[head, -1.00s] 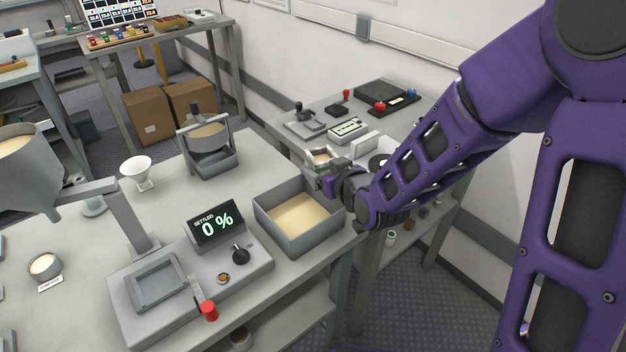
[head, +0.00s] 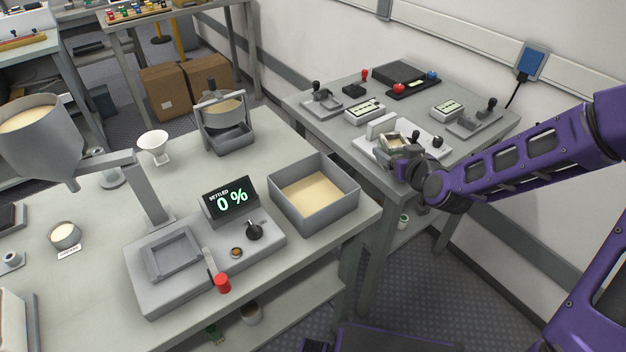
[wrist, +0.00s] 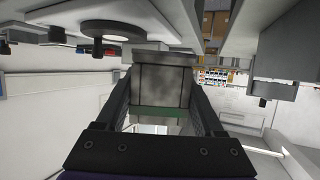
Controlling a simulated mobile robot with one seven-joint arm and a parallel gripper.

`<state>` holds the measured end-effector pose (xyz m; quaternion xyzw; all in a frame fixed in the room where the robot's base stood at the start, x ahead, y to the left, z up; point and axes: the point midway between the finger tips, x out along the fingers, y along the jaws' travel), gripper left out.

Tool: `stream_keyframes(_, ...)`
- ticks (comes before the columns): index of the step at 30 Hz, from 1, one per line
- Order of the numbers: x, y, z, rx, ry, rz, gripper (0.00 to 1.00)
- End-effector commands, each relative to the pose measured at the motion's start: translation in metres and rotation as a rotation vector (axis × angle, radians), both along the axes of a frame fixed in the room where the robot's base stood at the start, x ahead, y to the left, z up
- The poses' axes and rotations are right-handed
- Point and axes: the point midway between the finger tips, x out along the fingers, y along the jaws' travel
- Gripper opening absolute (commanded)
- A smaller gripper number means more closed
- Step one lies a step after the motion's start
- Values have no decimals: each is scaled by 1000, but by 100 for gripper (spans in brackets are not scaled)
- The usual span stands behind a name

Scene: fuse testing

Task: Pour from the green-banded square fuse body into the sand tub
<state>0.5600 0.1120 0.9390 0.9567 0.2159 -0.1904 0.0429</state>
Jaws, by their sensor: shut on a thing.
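My gripper (head: 406,155) is shut on the square fuse body (wrist: 160,88). In the wrist view the fuse body is a grey box between both fingers, with a green band along its near end. In the head view the fuse body (head: 392,143) is small, with a pale, sand-coloured top opening, held over the front left part of the right bench. The sand tub (head: 338,209) is a grey square box with sand inside, on the near bench, to the left of and nearer than my gripper. The fuse body is clear of the tub.
A settling station (head: 190,272) with a display reading "SETTLED 0 %" stands left of the tub. A hopper (head: 45,145), a white funnel (head: 154,147) and a sieve (head: 221,120) stand further left and back. A floor gap separates the two benches.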

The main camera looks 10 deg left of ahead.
Motion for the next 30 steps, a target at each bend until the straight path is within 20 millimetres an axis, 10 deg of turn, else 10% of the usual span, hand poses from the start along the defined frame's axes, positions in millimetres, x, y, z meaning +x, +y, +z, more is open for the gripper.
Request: stream_keyframes(30,32,-115,-17,4,-3,-18,0)
